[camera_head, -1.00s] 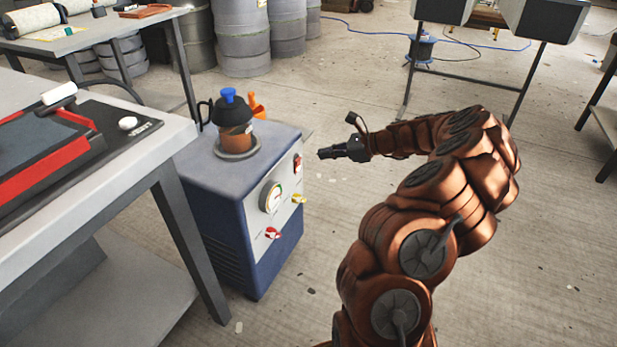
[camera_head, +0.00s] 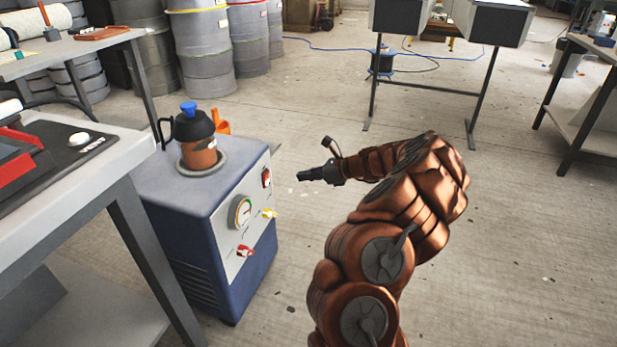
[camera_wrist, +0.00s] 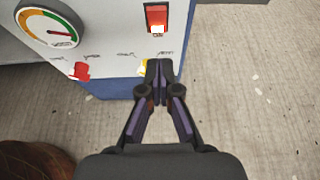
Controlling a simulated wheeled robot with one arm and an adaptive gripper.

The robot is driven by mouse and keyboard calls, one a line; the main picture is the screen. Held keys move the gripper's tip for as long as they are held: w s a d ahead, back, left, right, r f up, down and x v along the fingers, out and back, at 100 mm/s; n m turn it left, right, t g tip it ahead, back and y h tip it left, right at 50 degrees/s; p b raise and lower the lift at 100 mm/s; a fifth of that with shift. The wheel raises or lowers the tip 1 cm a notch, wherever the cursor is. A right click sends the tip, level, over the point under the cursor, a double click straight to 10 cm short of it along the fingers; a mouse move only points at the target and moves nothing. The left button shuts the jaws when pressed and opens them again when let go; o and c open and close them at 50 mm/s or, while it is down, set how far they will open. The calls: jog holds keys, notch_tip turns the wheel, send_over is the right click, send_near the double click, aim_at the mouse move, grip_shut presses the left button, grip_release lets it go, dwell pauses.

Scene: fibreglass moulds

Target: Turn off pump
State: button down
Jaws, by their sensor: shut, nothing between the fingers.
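The pump is a blue box (camera_head: 183,251) with a pale front panel, standing on the floor left of my arm. A red rocker switch (camera_head: 266,178) sits high on the panel; in the wrist view the switch (camera_wrist: 157,19) shows red above and a pale lower end. A round gauge (camera_head: 241,213), a yellow valve handle (camera_head: 269,213) and a red valve handle (camera_head: 244,251) are on the same panel. My gripper (camera_head: 301,176) is shut and empty, pointing at the panel, apart from it. In the wrist view my fingertips (camera_wrist: 159,66) partly cover the yellow handle (camera_wrist: 143,68).
A black and copper pot (camera_head: 199,140) stands on top of the pump. A grey workbench (camera_head: 118,170) is close on the pump's left. Grey drums (camera_head: 204,45) and a black-legged stand (camera_head: 425,90) are at the back. Open floor lies right of the pump.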

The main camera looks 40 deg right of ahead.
aim_at(268, 172)
jog(key=b+x, duration=0.1)
jog(key=x, duration=0.1)
jog(key=b+x, duration=0.1)
jog(key=x, duration=0.2)
jog(key=r+b+x, duration=0.1)
jog(key=x, duration=0.2)
jog(key=shift+w+a, duration=0.25)
jog(key=shift+w, duration=0.05)
jog(key=shift+w+a+r+b, duration=0.15)
jog(key=shift+w+a+b, duration=0.25)
jog(key=shift+w, duration=0.35)
jog(key=shift+r+p, duration=0.2)
jog(key=shift+p, duration=0.35)
jog(key=shift+w+r+p, duration=0.1)
jog(key=shift+p, duration=0.3)
jog(key=shift+f, duration=0.2)
jog(key=shift+r+p, duration=0.25)
jog(key=shift+p, duration=0.1)
jog(key=shift+r+p, duration=0.6)
jog(key=shift+p, duration=0.15)
